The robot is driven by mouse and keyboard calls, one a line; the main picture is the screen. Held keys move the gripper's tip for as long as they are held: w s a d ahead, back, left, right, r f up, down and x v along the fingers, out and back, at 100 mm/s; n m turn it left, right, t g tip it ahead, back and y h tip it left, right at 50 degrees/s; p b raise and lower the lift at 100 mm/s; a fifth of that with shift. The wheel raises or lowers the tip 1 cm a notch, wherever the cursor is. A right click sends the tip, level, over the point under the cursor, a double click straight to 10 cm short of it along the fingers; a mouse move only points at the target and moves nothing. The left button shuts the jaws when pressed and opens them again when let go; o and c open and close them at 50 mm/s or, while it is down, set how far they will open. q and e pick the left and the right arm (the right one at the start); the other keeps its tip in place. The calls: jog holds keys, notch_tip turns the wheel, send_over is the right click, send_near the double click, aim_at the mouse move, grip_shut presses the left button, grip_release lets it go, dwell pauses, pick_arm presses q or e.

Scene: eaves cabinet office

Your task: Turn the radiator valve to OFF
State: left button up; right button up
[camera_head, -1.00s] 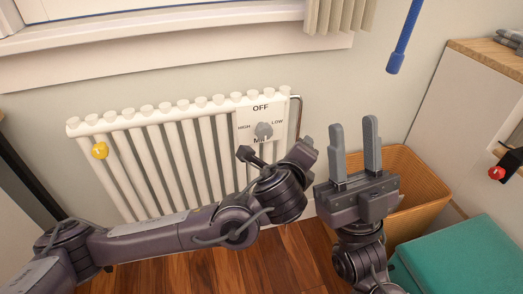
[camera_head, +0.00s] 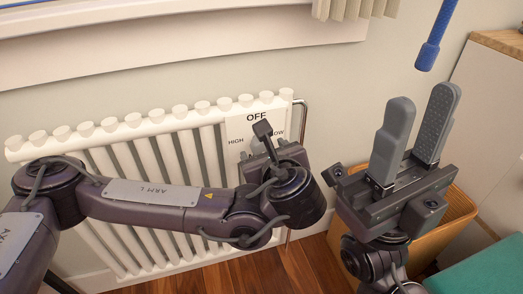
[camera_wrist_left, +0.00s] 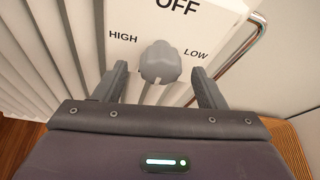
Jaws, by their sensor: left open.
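The white dial plate (camera_head: 238,127) with OFF, HIGH and LOW printed on it sits at the right end of the white radiator (camera_head: 122,126). The grey valve knob (camera_wrist_left: 160,62) shows in the left wrist view, with OFF above it, HIGH to its left and LOW to its right. I cannot tell where it points. My left gripper (camera_wrist_left: 160,77) is open, one finger on each side of the knob, with gaps showing. My right gripper (camera_head: 422,112) is open and empty, right of the radiator.
A wooden bin (camera_head: 458,218) stands behind and below my right gripper. A teal surface (camera_head: 483,257) is at the lower right, and a blue rod (camera_head: 436,38) hangs at the upper right. A metal pipe (camera_wrist_left: 238,36) runs close to the dial plate's right side.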

pick_arm(q)
jog(key=shift+x, duration=1.4)
jog(key=shift+r, duration=0.1)
jog(key=c, duration=1)
